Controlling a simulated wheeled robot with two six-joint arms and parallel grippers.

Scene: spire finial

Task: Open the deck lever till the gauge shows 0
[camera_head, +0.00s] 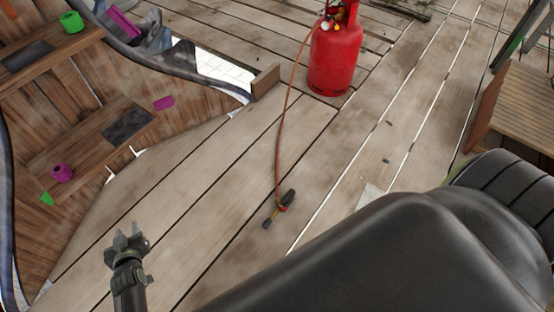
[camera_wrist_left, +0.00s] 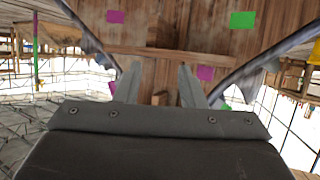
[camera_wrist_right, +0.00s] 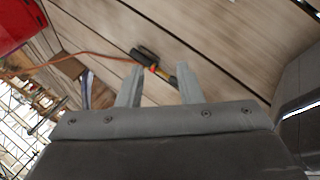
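I cannot make out a deck lever in any view. A red gas cylinder (camera_head: 336,55) stands upright on the plank deck at the top of the head view. What looks like a small round gauge (camera_head: 325,26) sits near its valve; its reading is too small to tell. My left gripper (camera_head: 127,236) is open and empty at the lower left; the left wrist view shows its fingers apart (camera_wrist_left: 158,88). My right gripper (camera_wrist_right: 159,80) is open, with a dark torch-like tool (camera_wrist_right: 150,60) beyond its fingertips; it is not visible in the head view.
The tool (camera_head: 279,209) lies on the deck, joined to the cylinder by an orange-brown hose (camera_head: 286,105). Wooden shelving (camera_head: 75,145) with magenta and green pieces stands at left. A wooden crate-like thing (camera_head: 520,105) is at right. My dark arm covers the lower right.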

